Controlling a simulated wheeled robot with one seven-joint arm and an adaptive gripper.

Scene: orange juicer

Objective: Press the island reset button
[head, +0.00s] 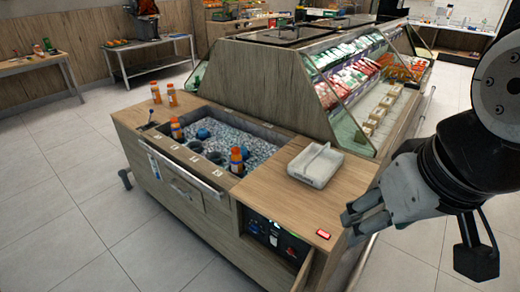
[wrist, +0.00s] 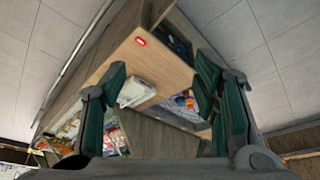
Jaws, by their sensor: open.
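A small red button (head: 323,234) sits on the wooden top of the island (head: 300,208), near its front right corner. In the wrist view the red button (wrist: 140,41) shows above the gap between my fingers, near the corner of the wooden top. My gripper (head: 352,226) is open and empty. In the head view it appears just right of the button, beyond the edge of the top, and apart from it. In the wrist view the two fingers of my gripper (wrist: 160,82) stand wide apart. The height of the fingertips above the button is hard to tell.
A white tray (head: 316,164) lies on the island top behind the button. An ice bin (head: 215,140) with orange bottles is to the left. A glass-sided display case (head: 265,85) rises behind. An open compartment (head: 275,238) is below the front edge. Tiled floor is clear at left.

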